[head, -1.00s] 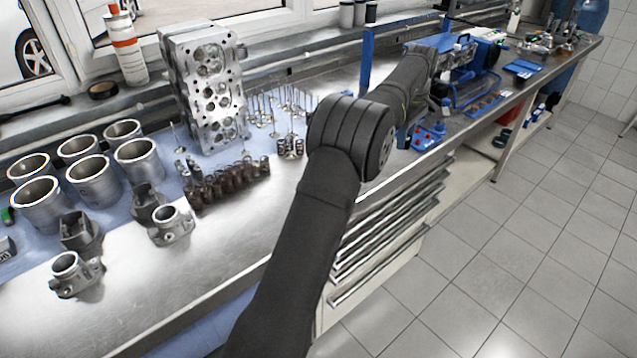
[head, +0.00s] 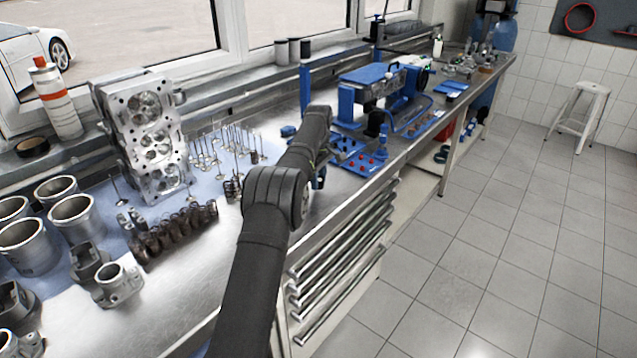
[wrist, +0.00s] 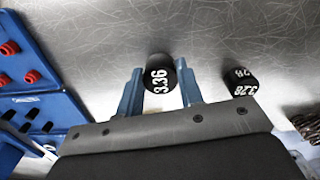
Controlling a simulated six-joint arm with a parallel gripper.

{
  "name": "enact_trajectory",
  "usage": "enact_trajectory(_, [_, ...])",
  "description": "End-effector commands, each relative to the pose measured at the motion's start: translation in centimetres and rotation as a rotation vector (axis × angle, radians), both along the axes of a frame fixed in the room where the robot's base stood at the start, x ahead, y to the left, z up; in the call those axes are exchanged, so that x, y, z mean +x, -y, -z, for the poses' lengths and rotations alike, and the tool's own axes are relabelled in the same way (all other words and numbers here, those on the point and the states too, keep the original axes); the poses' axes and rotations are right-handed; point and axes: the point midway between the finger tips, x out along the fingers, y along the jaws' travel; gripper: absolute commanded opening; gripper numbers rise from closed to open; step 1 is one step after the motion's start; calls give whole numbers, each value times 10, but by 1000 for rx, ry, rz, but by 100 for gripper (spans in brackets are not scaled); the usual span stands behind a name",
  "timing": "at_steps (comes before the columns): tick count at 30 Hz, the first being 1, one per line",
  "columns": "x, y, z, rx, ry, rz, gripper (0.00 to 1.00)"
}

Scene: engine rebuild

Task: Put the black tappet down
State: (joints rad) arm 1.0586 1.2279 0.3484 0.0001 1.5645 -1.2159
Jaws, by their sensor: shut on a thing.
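My gripper (wrist: 160,72) has two blue fingers and is shut on a black tappet (wrist: 160,76), a short cylinder marked 3.36 in white. The tappet is between the fingertips, over the bare metal bench; I cannot tell whether it touches the surface. A second black tappet (wrist: 240,80), marked 3.28, sits on the bench to the right, apart from my gripper. In the head view my forearm hides most of the gripper and the held tappet.
A blue rack with red pieces (wrist: 28,62) is on the left; it also shows in the head view (head: 362,160). Dark springs (wrist: 308,122) are at the lower right. The cylinder head (head: 148,140) and cylinder liners (head: 75,215) stand further left. Bare bench lies beyond the tappets.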

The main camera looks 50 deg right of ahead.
Motion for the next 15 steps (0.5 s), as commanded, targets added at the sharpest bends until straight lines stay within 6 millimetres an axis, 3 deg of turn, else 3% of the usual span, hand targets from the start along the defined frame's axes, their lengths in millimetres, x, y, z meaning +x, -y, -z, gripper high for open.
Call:
enact_trajectory(3, [0, 0, 14, 0, 0, 0, 11])
enact_trajectory(14, [-1, 0, 18, 0, 0, 0, 11])
enact_trajectory(15, [0, 0, 18, 0, 0, 0, 40])
